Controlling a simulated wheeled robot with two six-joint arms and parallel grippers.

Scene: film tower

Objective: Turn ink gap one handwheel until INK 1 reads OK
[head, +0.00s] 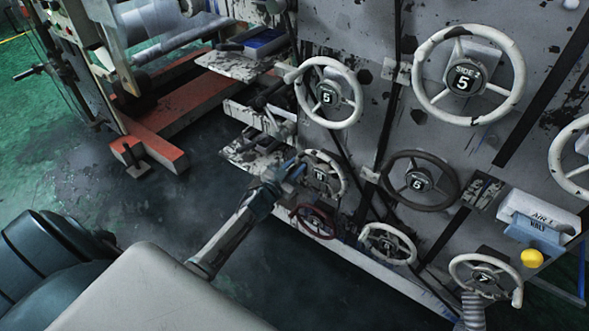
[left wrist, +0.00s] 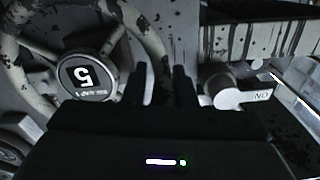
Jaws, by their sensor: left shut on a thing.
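The handwheel at my left gripper (head: 287,172) has a worn pale rim and a dark hub (head: 320,176), low on the left of the grey panel. In the left wrist view the hub (left wrist: 87,78) shows an upside-down 5 with small lettering that seems to end in GAP 1. The pale rim (left wrist: 157,50) passes between the two dark fingers (left wrist: 165,85), and the gripper is shut on it. An INK 1 readout is not visible. My right gripper is not in view.
Other handwheels crowd the panel: a white one above (head: 299,100), a brown one to the right (head: 455,180), a red one just below (head: 296,222). A yellow button (head: 532,258) is at the right. A pale knob (left wrist: 226,92) is close right of the fingers.

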